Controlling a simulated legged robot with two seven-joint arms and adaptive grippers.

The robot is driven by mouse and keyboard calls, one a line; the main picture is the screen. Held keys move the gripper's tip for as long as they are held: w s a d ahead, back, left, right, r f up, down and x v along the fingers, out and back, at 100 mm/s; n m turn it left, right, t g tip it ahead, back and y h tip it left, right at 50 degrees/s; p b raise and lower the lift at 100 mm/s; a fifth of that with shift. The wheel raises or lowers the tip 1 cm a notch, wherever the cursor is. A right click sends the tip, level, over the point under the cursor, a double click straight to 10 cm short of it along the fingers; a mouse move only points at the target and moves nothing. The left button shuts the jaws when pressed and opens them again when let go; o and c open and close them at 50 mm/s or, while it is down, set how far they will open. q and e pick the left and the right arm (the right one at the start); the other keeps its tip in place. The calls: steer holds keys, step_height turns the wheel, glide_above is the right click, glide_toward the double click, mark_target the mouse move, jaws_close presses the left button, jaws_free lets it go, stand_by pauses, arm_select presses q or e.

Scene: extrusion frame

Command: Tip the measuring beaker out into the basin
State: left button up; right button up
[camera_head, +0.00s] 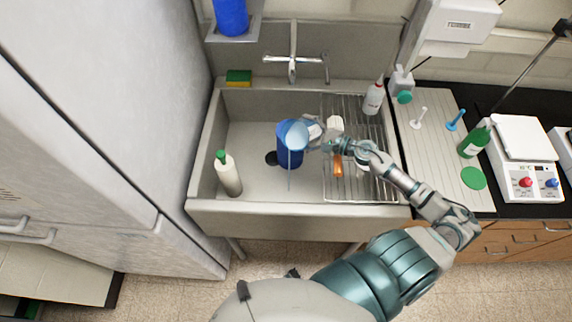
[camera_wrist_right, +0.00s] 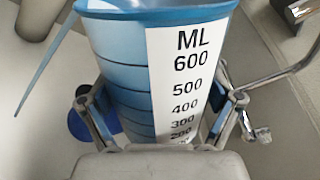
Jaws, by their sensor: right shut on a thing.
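The measuring beaker (camera_head: 297,135) is light blue and hangs over the basin (camera_head: 245,112), a grey sink. In the right wrist view the beaker (camera_wrist_right: 120,65) shows a white ML scale and a blue rim. My right gripper (camera_head: 313,134) is shut around its lower body; in the wrist view the fingers (camera_wrist_right: 165,115) press on both sides. The beaker looks tilted in the head view. A thin blue streak (camera_head: 290,172), which looks like liquid, runs from its rim into the basin; it also shows in the wrist view (camera_wrist_right: 45,62). My left gripper is out of view.
A dark blue object (camera_head: 284,154) shows behind the beaker in the basin. A white bottle with a green cap (camera_head: 229,175) stands at left. A wire rack (camera_head: 350,185) covers the right side, with a red-tipped bottle (camera_head: 373,98). The faucet (camera_head: 293,62) is behind.

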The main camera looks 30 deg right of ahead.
steer(key=shift+a+f+n+h+p, duration=0.15)
steer(key=shift+n+h, duration=0.1)
steer(key=shift+n, duration=0.55)
steer(key=shift+f+n+h+p, duration=0.15)
steer(key=shift+n+h, duration=0.1)
steer(key=shift+n, duration=0.55)
stand_by(3.5)
steer(key=shift+s+a+f+n, duration=0.1)
steer(key=shift+s+a+n, duration=0.35)
steer(key=shift+a+n, duration=0.3)
stand_by(1.2)
steer(key=shift+a+r+n+h, duration=0.1)
steer(key=shift+r+n+h, duration=0.2)
steer(key=shift+r+n, duration=0.15)
stand_by(0.5)
